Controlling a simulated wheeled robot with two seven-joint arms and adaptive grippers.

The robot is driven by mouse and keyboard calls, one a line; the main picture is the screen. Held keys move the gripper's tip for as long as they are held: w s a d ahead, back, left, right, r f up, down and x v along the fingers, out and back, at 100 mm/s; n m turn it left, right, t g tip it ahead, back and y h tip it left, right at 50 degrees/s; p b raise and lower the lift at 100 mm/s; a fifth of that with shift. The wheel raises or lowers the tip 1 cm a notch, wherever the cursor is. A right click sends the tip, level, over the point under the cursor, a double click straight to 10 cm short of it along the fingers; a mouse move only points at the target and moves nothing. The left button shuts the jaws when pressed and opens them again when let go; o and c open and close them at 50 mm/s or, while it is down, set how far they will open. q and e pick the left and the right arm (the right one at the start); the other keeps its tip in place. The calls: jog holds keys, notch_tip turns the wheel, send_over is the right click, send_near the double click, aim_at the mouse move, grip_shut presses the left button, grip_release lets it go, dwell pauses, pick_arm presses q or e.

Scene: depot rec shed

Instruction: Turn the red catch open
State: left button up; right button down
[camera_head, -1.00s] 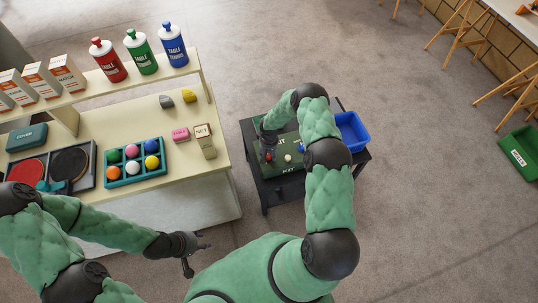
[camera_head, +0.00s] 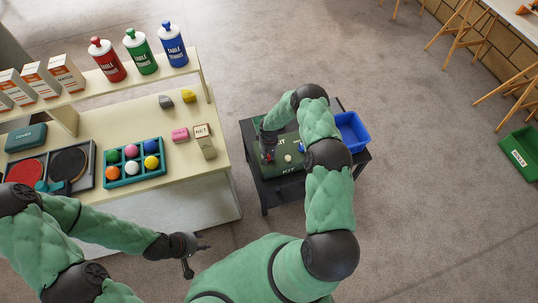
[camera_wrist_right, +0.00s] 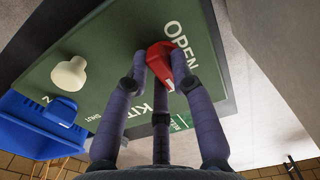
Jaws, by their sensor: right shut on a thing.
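The red catch (camera_wrist_right: 157,56) sits on the green kit box (camera_wrist_right: 105,55), beside the white word OPEN. My right gripper (camera_wrist_right: 160,64) is shut on the catch, with fingers on both sides of it. In the head view, the box (camera_head: 266,173) lies on a dark stand, partly hidden by my right arm. There my right gripper (camera_head: 268,154) is over the box's left part. My left gripper (camera_head: 196,258) is open and empty, low in front of the pale table.
A cream knob (camera_wrist_right: 69,73) stands on the box near the catch. A blue bin (camera_head: 351,132) is on the dark stand (camera_head: 264,196) to the right. The pale table (camera_head: 208,173) at left holds a teal ball tray (camera_head: 108,184). Open floor lies right of the stand.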

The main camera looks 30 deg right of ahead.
jog(key=n+b, duration=0.2)
jog(key=n, duration=0.1)
jog(key=shift+w+f+n+b, duration=0.1)
jog(key=shift+f+n+b, duration=0.05)
jog(key=shift+n+b, duration=0.2)
jog(key=n+b, duration=0.2)
jog(key=n, duration=0.1)
jog(key=shift+n, duration=0.35)
jog(key=n+b, duration=0.1)
jog(key=n, duration=0.3)
jog(key=shift+w+a, duration=0.1)
jog(key=shift+w, duration=0.05)
jog(key=n+b, duration=0.1)
jog(key=n, duration=0.4)
jog(key=shift+a+n, duration=0.1)
jog(key=shift+n, duration=0.3)
jog(key=c, duration=1)
grip_release()
jog(key=shift+c, duration=0.2)
jog(key=shift+r, duration=0.2)
